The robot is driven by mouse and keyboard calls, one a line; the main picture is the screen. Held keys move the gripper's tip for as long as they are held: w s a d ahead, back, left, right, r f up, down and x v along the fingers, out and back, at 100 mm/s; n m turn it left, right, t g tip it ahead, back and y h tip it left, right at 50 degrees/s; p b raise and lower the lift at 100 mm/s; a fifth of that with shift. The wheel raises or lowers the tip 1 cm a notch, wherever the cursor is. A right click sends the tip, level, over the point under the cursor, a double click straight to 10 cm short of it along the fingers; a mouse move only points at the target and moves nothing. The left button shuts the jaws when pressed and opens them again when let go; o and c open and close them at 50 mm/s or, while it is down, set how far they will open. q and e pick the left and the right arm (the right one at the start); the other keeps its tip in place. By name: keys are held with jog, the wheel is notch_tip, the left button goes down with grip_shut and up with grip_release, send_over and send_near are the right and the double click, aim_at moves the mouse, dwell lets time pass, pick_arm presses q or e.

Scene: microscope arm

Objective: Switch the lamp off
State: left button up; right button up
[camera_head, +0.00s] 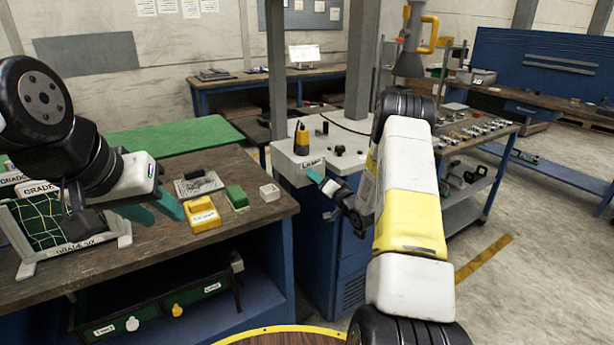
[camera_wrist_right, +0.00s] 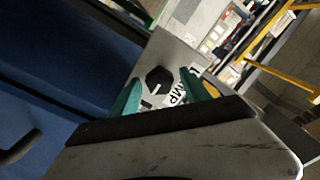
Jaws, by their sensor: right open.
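A pale box with a LAMP label (camera_head: 311,163) stands on the blue cabinet in the head view. In the right wrist view, a black knob (camera_wrist_right: 159,79) with a white pointer line sits on the pale panel beside the partly covered label (camera_wrist_right: 177,94). My right gripper (camera_head: 322,181) is at the box's front; its teal fingers (camera_wrist_right: 160,92) are open, with the knob beyond and between them. I cannot tell whether they touch it. The front knob is not distinguishable in the head view. My left gripper (camera_head: 152,210) is open and empty above the left bench.
The wooden bench (camera_head: 255,222) holds a yellow block (camera_head: 202,215), a green block (camera_head: 237,197), a small white tray (camera_head: 269,192) and a netted rack (camera_head: 68,235). A black-and-yellow device (camera_head: 302,138) stands on the box. A side table (camera_head: 478,140) with small parts stands right.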

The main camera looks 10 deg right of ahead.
grip_shut()
jog(key=shift+n, duration=0.3)
jog(key=n, duration=0.8)
jog(key=shift+a, duration=0.1)
jog(key=n, duration=0.4)
jog(key=shift+s+n, duration=0.1)
jog(key=shift+n, duration=0.2)
jog(key=shift+a+n, duration=0.15)
jog(key=shift+n, duration=2.15)
